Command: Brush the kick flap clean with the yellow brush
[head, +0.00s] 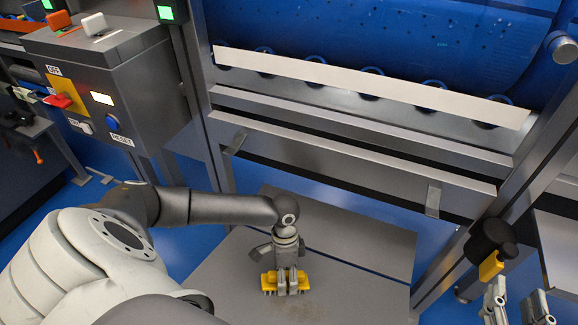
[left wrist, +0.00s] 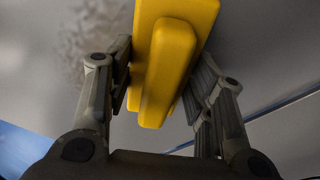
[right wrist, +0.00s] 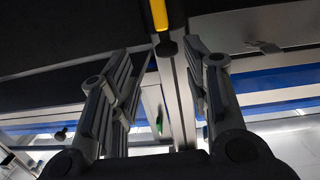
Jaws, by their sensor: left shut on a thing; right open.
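The yellow brush (head: 268,283) is in my left gripper (head: 287,282), its dark bristles pointing down at the grey plate (head: 350,232) that looks like the kick flap. The brush is low over the plate; I cannot tell whether the bristles touch it. The left wrist view shows the yellow brush back (left wrist: 165,70) between both fingers. A dull brownish smudge (head: 292,309) lies on the plate just in front of the brush, and a mottled patch (left wrist: 95,45) shows in the left wrist view. My right gripper (head: 518,306) is open and empty at the lower right.
A grey control box (head: 110,70) with switches stands at the upper left. A dark knob with a yellow piece (head: 491,264) is close above my right gripper.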

